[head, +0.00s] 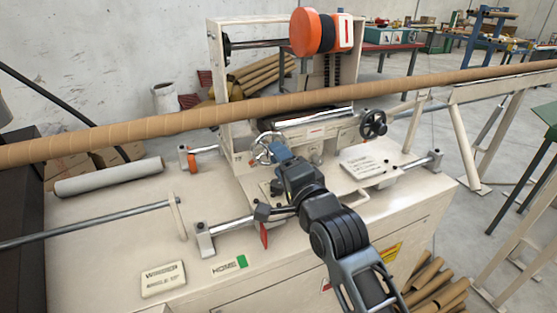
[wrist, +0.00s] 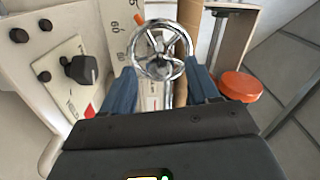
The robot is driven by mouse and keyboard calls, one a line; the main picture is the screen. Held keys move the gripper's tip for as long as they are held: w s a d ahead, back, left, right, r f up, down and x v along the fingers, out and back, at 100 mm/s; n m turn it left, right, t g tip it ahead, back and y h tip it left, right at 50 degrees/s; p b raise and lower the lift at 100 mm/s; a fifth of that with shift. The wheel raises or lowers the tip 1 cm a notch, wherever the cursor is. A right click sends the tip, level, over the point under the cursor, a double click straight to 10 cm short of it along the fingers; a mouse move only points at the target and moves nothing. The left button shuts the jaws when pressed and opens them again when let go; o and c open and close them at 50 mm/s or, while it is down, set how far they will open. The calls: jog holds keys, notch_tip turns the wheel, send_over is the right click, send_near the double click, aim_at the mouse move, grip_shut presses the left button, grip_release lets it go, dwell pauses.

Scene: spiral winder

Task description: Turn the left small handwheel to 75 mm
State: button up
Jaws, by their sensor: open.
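The left small handwheel, chrome with spokes, shows in the wrist view (wrist: 162,50) just beyond my gripper (wrist: 162,80). My two blue fingers are apart, one on each side of its near rim. Whether they touch the rim I cannot tell. In the head view the handwheel (head: 264,150) is partly hidden behind my gripper (head: 273,147). A pale scale (wrist: 119,35) with the numbers 60 and 50 lies left of the wheel. An orange pointer (wrist: 139,18) is at its edge; the exact reading is unclear.
A black handwheel (head: 373,124) sits on the right of the carriage. A long brown tube (head: 170,124) crosses above the bench behind my gripper. In the wrist view a black knob (wrist: 82,69) stands at left and an orange disc (wrist: 240,86) at right.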

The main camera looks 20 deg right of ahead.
jog(key=s, duration=0.6)
jog(key=shift+b, duration=0.35)
jog(key=s+f+n+g, duration=0.1)
jog(key=s+f+n, duration=0.35)
jog(key=s, duration=0.65)
jog(key=s+f+n+g, duration=0.1)
jog(key=s+f+n, duration=0.4)
jog(key=s, duration=0.6)
jog(key=s+r+n, duration=0.1)
jog(key=s+n, duration=0.2)
jog(key=s, duration=0.6)
jog(key=s+r+n+g, duration=0.1)
jog(key=s+r+n, duration=0.1)
jog(key=s, duration=0.8)
jog(key=shift+s+a+n, duration=0.2)
jog(key=shift+s+n, duration=0.05)
jog(key=shift+n, duration=0.4)
jog(key=shift+w, duration=0.1)
